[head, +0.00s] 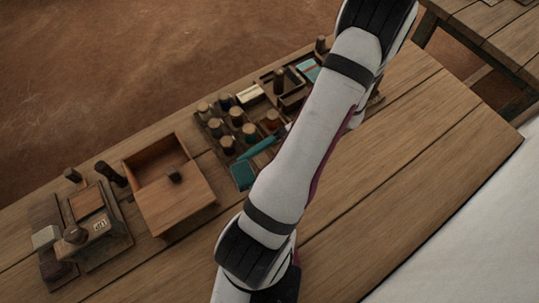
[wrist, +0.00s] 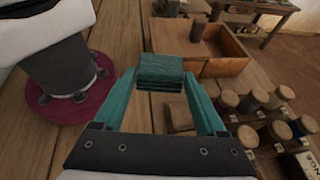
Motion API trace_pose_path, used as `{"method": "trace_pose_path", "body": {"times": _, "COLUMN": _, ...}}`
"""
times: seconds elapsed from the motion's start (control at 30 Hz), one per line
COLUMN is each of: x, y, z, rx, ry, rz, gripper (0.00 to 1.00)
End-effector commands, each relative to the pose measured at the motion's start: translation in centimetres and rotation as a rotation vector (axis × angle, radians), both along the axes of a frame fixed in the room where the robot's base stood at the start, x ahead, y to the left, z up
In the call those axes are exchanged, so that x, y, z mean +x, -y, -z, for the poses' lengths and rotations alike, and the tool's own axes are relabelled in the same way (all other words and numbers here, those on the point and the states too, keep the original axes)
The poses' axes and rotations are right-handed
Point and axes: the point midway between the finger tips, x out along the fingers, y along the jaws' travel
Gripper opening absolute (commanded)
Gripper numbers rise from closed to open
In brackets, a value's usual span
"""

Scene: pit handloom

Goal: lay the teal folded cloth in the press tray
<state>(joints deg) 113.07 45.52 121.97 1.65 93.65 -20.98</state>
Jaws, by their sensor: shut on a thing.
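The teal folded cloth (wrist: 160,70) is a small layered block between the tips of my gripper (wrist: 161,77) in the wrist view. My gripper is shut on it and holds it above the wooden table. In the head view the cloth (head: 243,176) shows just left of my arm, beside the spools, with my gripper (head: 262,150) partly hidden by the arm. I cannot tell for sure which container is the press tray.
An open wooden box (head: 165,180) with a knobbed lid stands left of the cloth. A wooden device (head: 95,225) stands further left. Several capped spools (head: 226,144) sit close to my gripper. A compartment tray (head: 290,101) lies behind them. The table's front right is clear.

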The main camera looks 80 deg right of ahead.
Motion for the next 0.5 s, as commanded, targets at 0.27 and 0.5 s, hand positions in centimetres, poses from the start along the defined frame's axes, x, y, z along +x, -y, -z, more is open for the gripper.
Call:
{"method": "trace_pose_path", "body": {"times": 0.27, "x": -5.8, "y": 5.1, "z": -0.3, "rx": 0.003, "ry": 0.0, "rz": 0.993, "gripper": 0.21}}
{"method": "trace_pose_path", "body": {"times": 0.5, "x": -10.6, "y": 6.6, "z": 1.0, "rx": 0.005, "ry": 0.001, "rz": 1.388, "gripper": 0.21}}
